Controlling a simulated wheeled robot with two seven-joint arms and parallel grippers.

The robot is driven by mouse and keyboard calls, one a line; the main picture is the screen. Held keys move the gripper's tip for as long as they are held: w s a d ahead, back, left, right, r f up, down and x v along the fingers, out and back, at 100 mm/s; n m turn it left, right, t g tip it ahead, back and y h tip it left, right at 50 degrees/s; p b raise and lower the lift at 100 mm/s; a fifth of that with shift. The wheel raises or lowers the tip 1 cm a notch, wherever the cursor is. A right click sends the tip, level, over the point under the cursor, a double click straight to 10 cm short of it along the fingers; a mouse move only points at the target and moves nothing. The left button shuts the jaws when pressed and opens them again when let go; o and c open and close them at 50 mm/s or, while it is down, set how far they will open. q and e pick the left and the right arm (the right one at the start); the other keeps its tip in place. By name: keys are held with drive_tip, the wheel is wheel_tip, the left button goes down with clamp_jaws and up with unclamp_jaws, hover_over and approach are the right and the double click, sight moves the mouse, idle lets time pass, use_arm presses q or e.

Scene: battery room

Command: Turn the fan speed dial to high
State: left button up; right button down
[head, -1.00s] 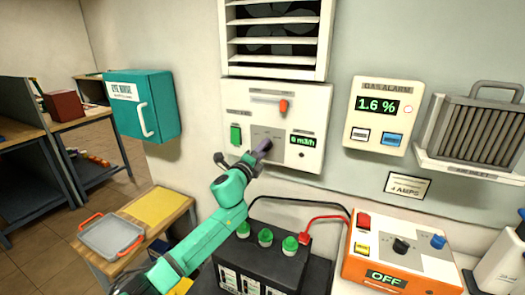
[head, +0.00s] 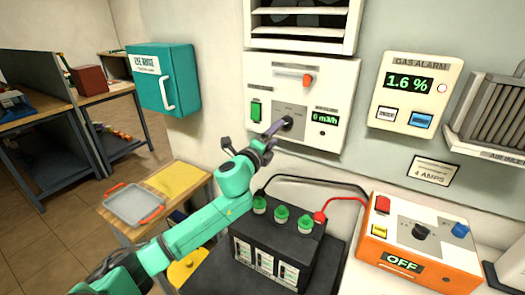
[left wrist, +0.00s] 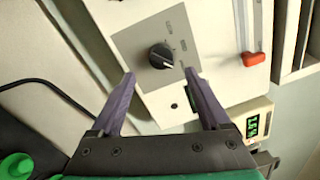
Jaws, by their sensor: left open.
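The white fan control panel (head: 345,75) is on the wall under the louvred vent. Its round black dial (head: 287,122) sits on a grey plate, beside a display reading 0 m3/h. The dial also shows in the left wrist view (left wrist: 161,56), with its white pointer mark toward the lower right. My left gripper (left wrist: 159,75) is open and empty, its two purple fingers pointing at the panel on either side below the dial. No finger visibly touches the dial. In the head view the left gripper (head: 274,132) is just left of and below it. My right gripper is not seen.
The panel also has a green switch (head: 256,110) and a red-orange lever knob (head: 307,80). Below stand a black battery (head: 275,245) with green caps and an orange charger (head: 415,250) showing OFF. A teal eye-rinse cabinet (head: 165,80) hangs at left.

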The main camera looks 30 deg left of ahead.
use_arm(q)
drive_tip(key=s+b, duration=0.2)
drive_tip(key=s, duration=0.6)
drive_tip(key=shift+s+d+f, duration=0.2)
drive_tip(key=shift+s+f, duration=0.1)
drive_tip(key=shift+s, duration=0.1)
